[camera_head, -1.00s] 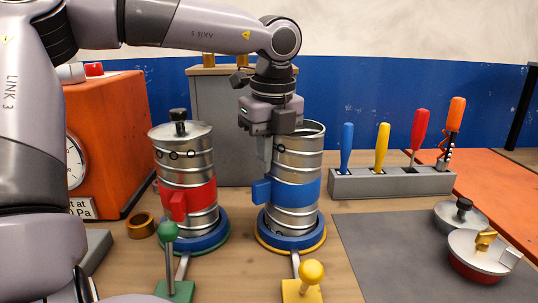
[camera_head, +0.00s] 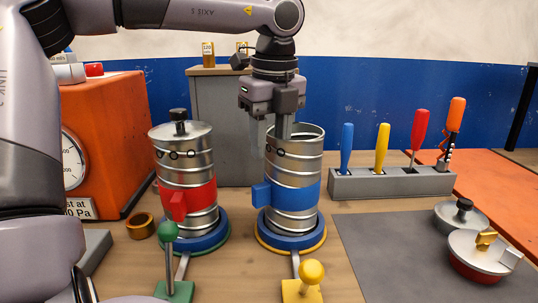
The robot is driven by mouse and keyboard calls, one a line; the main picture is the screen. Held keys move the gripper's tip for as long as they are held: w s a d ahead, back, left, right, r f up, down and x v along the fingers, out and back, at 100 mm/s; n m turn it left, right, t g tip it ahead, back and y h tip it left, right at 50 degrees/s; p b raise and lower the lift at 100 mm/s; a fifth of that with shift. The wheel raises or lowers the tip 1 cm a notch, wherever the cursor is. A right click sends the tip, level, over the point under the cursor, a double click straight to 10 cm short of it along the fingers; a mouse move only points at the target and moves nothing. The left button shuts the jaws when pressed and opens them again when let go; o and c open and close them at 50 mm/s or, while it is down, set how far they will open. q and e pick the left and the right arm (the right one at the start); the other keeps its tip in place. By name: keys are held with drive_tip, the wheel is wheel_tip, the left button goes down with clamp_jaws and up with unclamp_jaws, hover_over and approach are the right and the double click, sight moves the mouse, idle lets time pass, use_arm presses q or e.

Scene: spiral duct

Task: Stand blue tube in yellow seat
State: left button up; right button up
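The blue tube (camera_head: 296,191), a ribbed metal cylinder with a blue band and a blue side tab, stands upright in the yellow seat (camera_head: 262,240). The seat is a blue ring with a yellow rim, in front of which is a yellow-knobbed lever (camera_head: 311,272). The tube's top is open. My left gripper (camera_head: 271,138) points down at the tube's left rim. Its fingers are apart, one left of the wall and one over the opening; I cannot tell whether they touch it. My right gripper is not in view.
A lidded red-banded tube (camera_head: 188,183) stands in a green-rimmed seat to the left, behind a green-knobbed lever (camera_head: 168,231). A grey tool rack (camera_head: 390,183) is behind right. Lids (camera_head: 478,252) lie on a dark mat (camera_head: 385,255). An orange gauge box (camera_head: 112,130) stands at left.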

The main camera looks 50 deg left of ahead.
use_arm(q)
drive_tip(key=shift+d+r, duration=0.2)
drive_tip(key=shift+r, duration=1.6)
